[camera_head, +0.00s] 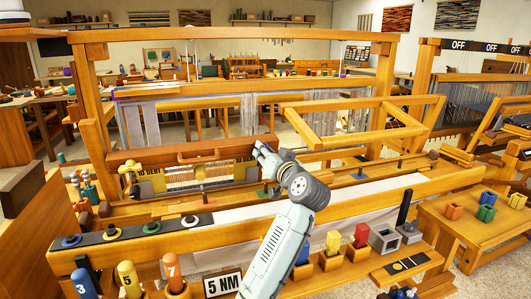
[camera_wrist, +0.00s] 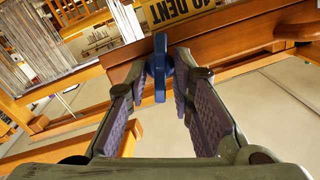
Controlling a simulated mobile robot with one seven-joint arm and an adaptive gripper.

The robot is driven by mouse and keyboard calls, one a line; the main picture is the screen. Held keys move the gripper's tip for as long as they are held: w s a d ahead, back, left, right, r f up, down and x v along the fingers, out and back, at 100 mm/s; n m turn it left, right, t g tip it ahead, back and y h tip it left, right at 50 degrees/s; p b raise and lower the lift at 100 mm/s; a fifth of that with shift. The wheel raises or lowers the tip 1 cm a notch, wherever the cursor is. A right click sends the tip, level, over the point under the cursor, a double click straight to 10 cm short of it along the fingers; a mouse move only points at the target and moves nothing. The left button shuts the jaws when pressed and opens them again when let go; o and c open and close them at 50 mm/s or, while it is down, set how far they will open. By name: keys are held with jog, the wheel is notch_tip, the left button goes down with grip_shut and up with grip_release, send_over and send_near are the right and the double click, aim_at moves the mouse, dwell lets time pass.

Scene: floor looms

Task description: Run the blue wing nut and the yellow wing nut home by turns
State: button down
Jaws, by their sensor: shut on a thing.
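The blue wing nut (camera_wrist: 160,70) stands between my gripper's fingertips in the wrist view, in front of the wooden beam (camera_wrist: 215,45) near a yellow "10 DENT" label. My gripper (camera_head: 261,149) is at the right end of the loom's beam in the head view and is shut on the blue wing nut; its fingers also show in the wrist view (camera_wrist: 161,62). The blue wing nut is hidden behind my gripper in the head view. The yellow wing nut (camera_head: 127,168) sits at the left end of the same beam, apart from my gripper.
The long wooden beam (camera_head: 190,155) with a handle spans between the two nuts. Numbered pegs (camera_head: 130,280) and a "5 NM" sign (camera_head: 222,284) stand at the front. Coloured blocks (camera_head: 333,243) stand in front to the right. A wooden frame (camera_head: 350,120) lies behind my gripper.

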dwell(0.4)
jog(key=m+y, duration=0.1)
jog(key=m, duration=0.2)
jog(key=m+y, duration=0.1)
jog(key=m, duration=0.3)
jog(key=m+y, duration=0.1)
jog(key=m, duration=0.3)
jog(key=shift+w+d+f+t+y+b, duration=0.2)
jog(key=shift+d+f+t+y+b, duration=0.1)
jog(key=shift+f+t+y, duration=0.1)
dwell(0.3)
jog(key=c, duration=1.7)
grip_release()
